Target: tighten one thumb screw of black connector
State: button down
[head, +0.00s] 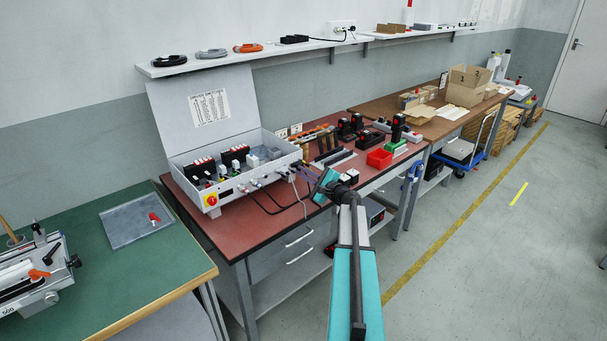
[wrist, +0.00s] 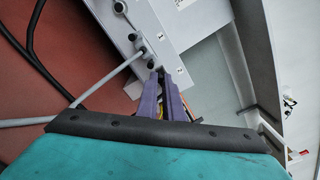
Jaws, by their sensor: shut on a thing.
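My gripper shows at the box's front right corner in the head view (head: 303,172). In the wrist view its two purple fingers (wrist: 160,72) are close together at the light grey box wall, shut on a small dark thumb screw (wrist: 151,65), mostly hidden between the tips. Just beside it, a connector (wrist: 144,48) with a grey cable sits against the wall. Another dark round knob (wrist: 133,37) shows at that connector's other end. I cannot tell the connector body's colour clearly. The open control box (head: 232,187) stands on the red-topped bench.
The grey cable (wrist: 108,76) runs left from the connector, close to my fingers. Black cables (wrist: 38,50) loop over the red bench top. A red bin (head: 379,159) and black devices stand further right on the bench. The floor on the right is clear.

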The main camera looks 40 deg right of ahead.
dwell(0.3)
jog(key=c, duration=1.9)
grip_release()
jog(key=shift+o, duration=0.2)
jog(key=shift+s, duration=0.15)
jog(key=s+b, duration=0.2)
jog(key=s, duration=1.1)
jog(key=shift+s, duration=0.25)
jog(key=shift+a, duration=0.1)
